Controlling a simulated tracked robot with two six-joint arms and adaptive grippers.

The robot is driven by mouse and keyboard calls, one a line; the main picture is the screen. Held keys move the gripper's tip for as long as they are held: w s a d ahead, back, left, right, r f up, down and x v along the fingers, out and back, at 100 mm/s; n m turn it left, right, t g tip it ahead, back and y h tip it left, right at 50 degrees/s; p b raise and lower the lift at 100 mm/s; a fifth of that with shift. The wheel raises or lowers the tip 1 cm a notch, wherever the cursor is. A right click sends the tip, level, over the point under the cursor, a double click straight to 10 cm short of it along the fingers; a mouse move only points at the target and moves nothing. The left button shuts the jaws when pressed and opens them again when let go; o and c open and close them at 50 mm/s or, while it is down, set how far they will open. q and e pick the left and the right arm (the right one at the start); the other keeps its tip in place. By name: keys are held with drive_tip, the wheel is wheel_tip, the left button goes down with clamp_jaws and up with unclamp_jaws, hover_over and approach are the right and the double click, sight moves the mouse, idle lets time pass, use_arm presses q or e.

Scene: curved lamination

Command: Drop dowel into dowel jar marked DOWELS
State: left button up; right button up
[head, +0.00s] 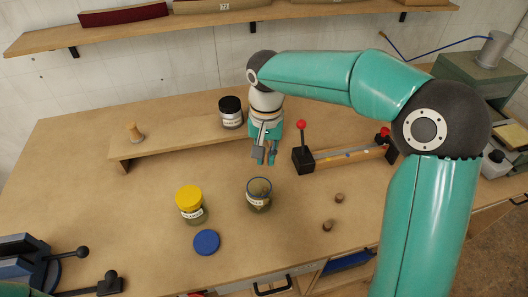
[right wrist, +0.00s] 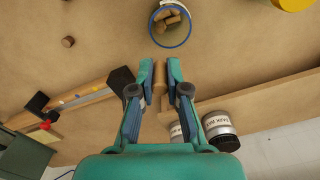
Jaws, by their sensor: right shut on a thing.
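The open glass jar (head: 258,199) stands on the bench with a white label, its lettering too small to read surely. In the right wrist view the jar (right wrist: 170,24) shows a blue rim and several dowels inside. My right gripper (head: 264,158) is just behind the jar in the head view, pointing down. In the right wrist view my right gripper (right wrist: 160,76) is shut on a wooden dowel (right wrist: 160,86), apart from the jar mouth. Two loose dowels, one nearer (head: 327,225) and one farther (head: 339,197), stand on the bench right of the jar. My left gripper is out of view.
A blue lid (head: 207,242) and a yellow-lidded jar (head: 190,206) are left of the open jar. A black-lidded jar (head: 231,112) stands by a low wooden riser (head: 180,136). A wooden fixture with red knobs (head: 345,155) lies right of my gripper.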

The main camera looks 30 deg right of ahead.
sight(265, 163)
drive_tip(key=shift+w+f+b, duration=0.1)
drive_tip(key=shift+f+b, duration=1.15)
drive_tip(key=shift+f, duration=0.75)
drive_tip(key=o, duration=0.8)
drive_tip(key=shift+c, duration=0.2)
drive_tip(key=shift+r, duration=0.1)
wheel_tip(265, 163, up, 12)
drive_tip(key=shift+f, duration=0.1)
